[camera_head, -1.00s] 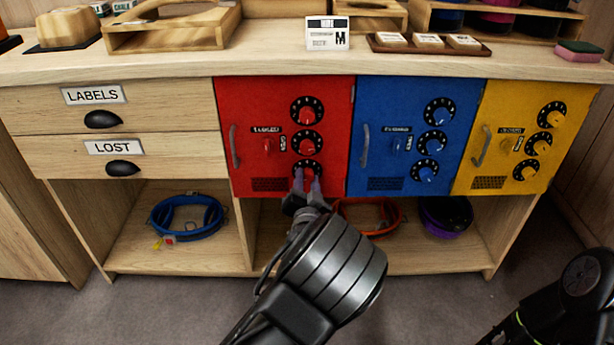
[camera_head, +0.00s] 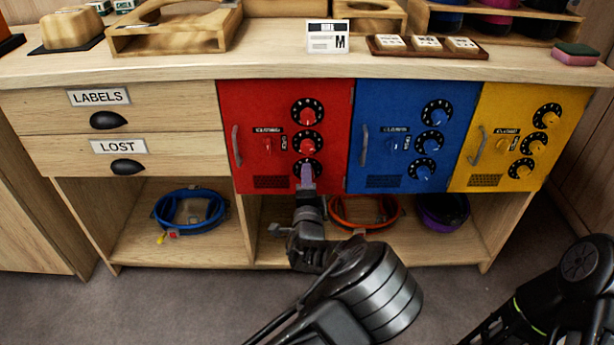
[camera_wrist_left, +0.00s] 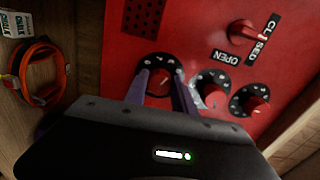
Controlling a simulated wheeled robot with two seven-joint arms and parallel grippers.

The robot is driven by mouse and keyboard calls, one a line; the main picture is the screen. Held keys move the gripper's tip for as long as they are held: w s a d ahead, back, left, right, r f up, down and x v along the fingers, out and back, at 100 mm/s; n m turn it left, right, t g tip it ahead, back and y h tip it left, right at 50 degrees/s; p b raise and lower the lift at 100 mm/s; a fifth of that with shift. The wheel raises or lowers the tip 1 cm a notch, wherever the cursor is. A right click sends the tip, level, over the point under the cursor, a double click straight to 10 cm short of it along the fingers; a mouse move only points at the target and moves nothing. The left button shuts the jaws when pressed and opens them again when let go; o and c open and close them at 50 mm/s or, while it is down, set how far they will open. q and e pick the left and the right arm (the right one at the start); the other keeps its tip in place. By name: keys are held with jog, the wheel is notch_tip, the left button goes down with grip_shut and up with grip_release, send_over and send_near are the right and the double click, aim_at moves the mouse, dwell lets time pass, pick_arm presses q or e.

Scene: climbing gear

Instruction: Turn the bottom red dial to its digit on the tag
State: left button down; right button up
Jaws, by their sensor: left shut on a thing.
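The red door (camera_head: 245,105) carries three red dials in a column. My left gripper (camera_head: 307,180) is at the bottom red dial (camera_head: 308,166) in the head view, its purple fingers partly covering it. In the left wrist view, the fingers of my left gripper (camera_wrist_left: 164,90) stand on both sides of the bottom red dial (camera_wrist_left: 159,84) and are shut on its knob. The middle red dial (camera_head: 308,141) and top red dial (camera_head: 308,111) are clear of the gripper. A white card (camera_head: 328,37) stands on the counter; its small print is unreadable.
A lever (camera_wrist_left: 240,33) between OPEN and CLOSED labels is near the red dials. Blue (camera_head: 375,110) and yellow (camera_head: 490,110) doors with dials adjoin on the right. An orange harness (camera_head: 365,222) lies on the shelf below. My right arm (camera_head: 570,295) shows at lower right.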

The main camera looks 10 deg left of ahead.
pick_arm(q)
jog(key=shift+m, duration=2.9)
jog(key=c, duration=1)
grip_release()
jog(key=shift+c, duration=0.2)
jog(key=p+v, duration=0.1)
jog(key=v, duration=0.7)
jog(key=shift+w, duration=0.15)
